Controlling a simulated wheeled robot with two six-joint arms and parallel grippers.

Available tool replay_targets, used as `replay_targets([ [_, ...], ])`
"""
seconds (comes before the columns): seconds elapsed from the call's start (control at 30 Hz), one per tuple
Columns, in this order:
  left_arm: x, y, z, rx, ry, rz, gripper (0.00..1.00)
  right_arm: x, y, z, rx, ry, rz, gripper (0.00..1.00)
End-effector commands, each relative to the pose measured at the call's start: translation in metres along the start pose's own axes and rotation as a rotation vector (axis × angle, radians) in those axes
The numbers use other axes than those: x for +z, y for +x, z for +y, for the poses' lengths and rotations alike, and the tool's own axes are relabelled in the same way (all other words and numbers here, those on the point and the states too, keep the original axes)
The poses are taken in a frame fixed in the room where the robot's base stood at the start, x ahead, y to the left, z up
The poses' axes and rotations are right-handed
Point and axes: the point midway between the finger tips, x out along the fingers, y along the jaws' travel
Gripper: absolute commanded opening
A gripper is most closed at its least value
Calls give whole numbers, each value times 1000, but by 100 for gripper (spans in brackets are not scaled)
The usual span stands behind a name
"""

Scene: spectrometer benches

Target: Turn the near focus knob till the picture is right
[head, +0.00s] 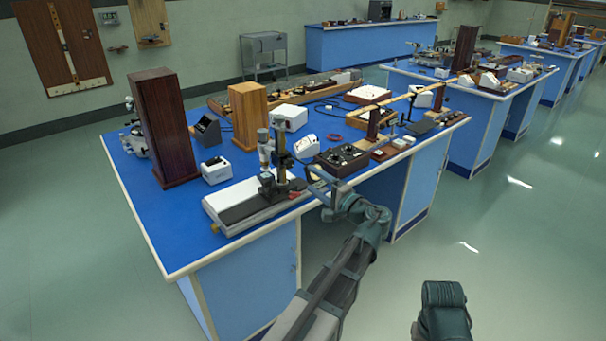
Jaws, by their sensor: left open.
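A measuring microscope (277,158) stands upright at the near edge of the blue bench, on a long black and white base (247,204). Dark round parts show low on its column, but they are too small to tell which is the near focus knob. A small brass-coloured knob (214,228) sits at the left end of the base. My left gripper (314,179) is open, just right of the microscope at the bench edge. Its fingers look empty; I cannot tell whether they touch anything. The picture in the eyepiece is not visible. My right gripper is out of view.
The blue bench (180,232) carries a tall dark wooden cabinet (162,125), a lighter wooden block (247,115), a white box (216,170) and a dark control box (342,160) right of my gripper. The floor (490,240) at right is clear.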

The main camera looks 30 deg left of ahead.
Motion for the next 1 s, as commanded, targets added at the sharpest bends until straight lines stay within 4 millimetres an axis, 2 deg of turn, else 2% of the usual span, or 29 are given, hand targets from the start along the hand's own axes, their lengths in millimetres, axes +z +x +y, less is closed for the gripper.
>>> replay_targets([
  [0.03,1,-9,0,0,0,2,72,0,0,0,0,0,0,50],
  [0.2,0,-26,0,0,0,0,72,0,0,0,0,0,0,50],
  [0.4,0,-32,0,0,0,0,72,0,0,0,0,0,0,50],
  [0.83,0,-32,0,4,-1,-1,72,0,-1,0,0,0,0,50],
  [0.93,5,-38,5,55,-15,-3,72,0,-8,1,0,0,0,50],
  [1.0,13,-49,14,143,-37,-7,72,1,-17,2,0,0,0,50],
])
